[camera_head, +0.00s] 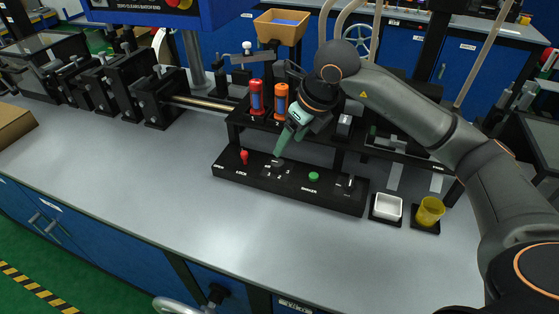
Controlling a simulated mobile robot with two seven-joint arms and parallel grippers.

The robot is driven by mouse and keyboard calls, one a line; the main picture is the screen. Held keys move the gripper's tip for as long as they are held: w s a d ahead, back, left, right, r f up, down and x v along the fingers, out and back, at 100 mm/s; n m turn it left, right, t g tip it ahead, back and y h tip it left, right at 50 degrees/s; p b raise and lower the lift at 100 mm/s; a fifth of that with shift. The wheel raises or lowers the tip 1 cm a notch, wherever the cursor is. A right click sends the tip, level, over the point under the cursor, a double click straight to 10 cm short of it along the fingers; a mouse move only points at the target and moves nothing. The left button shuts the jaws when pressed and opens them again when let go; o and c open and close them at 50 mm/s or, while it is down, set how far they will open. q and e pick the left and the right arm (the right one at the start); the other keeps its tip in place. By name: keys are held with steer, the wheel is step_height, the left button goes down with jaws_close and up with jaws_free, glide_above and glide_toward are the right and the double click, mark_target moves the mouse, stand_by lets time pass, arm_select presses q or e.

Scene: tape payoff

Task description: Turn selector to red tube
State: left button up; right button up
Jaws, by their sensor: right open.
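My right gripper (283,146) points down at the selector knob (277,162) on the black control panel (237,174). Its green fingertips are at or just above the knob; I cannot tell whether they touch it. The gripper is open, seen nearly edge-on. The knob is small, dark and partly hidden by the fingers, so its pointing direction is not clear. A red tube (256,96) and an orange tube (281,101) stand upright side by side in the black rack (235,128) behind the panel. My left gripper is out of view.
The panel also carries a red switch (244,157), a green button (313,176) and a dark switch (346,183). A white dish (387,208) and a yellow cup (430,211) stand to its right. The grey bench top (120,180) in front and to the left is clear.

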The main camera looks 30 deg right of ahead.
mark_target(278, 163)
steer(key=x, duration=0.9)
steer(key=shift+w, duration=0.1)
jaws_close()
